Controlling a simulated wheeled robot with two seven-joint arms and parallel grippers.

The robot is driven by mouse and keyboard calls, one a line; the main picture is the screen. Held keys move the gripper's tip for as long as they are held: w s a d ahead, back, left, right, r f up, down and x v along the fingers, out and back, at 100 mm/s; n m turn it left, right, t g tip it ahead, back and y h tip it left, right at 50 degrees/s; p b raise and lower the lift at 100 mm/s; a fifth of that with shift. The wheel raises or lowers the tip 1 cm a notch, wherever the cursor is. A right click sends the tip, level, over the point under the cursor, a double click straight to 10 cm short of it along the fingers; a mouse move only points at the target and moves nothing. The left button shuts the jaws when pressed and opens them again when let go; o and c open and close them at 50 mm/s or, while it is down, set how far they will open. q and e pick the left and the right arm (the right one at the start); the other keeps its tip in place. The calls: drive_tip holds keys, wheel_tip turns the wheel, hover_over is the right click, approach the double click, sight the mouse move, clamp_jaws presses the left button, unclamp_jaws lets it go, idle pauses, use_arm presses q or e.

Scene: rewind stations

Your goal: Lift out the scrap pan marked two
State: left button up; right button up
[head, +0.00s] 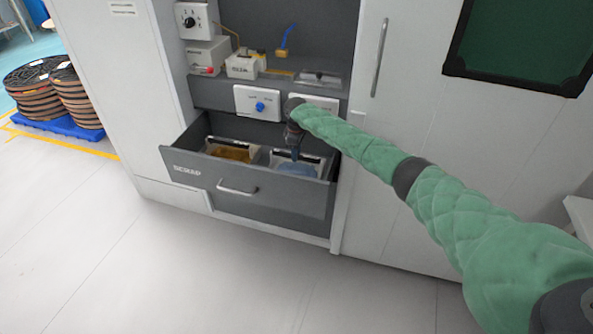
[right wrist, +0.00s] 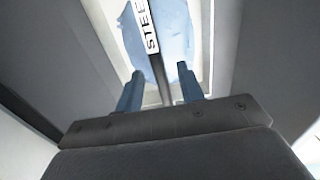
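An open drawer marked SCRAP (head: 183,171) holds two pans. The left pan (head: 206,147) contains orange-brown scrap (head: 232,154). The right pan (head: 318,162) contains blue material (head: 297,170). No mark "two" is readable on either pan. In the right wrist view, a label starting "STEE" (right wrist: 150,27) shows beside the blue material (right wrist: 172,28). My right gripper (head: 295,153) reaches down over the right pan. In its wrist view its two fingers (right wrist: 158,82) stand apart, with a thin dark bar (right wrist: 164,92) between them; I cannot tell whether they touch it. My left gripper is out of view.
The drawer has a front handle (head: 237,187). Above it are a panel with a blue knob (head: 258,104) and a shelf with small white boxes (head: 243,66). A tall door handle (head: 379,57) is right. Spools (head: 50,92) stand far left. The floor in front is clear.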

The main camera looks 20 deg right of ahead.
drive_tip(key=shift+f, duration=1.45)
drive_tip(key=shift+w, duration=0.1)
clamp_jaws()
drive_tip(key=shift+r, duration=0.1)
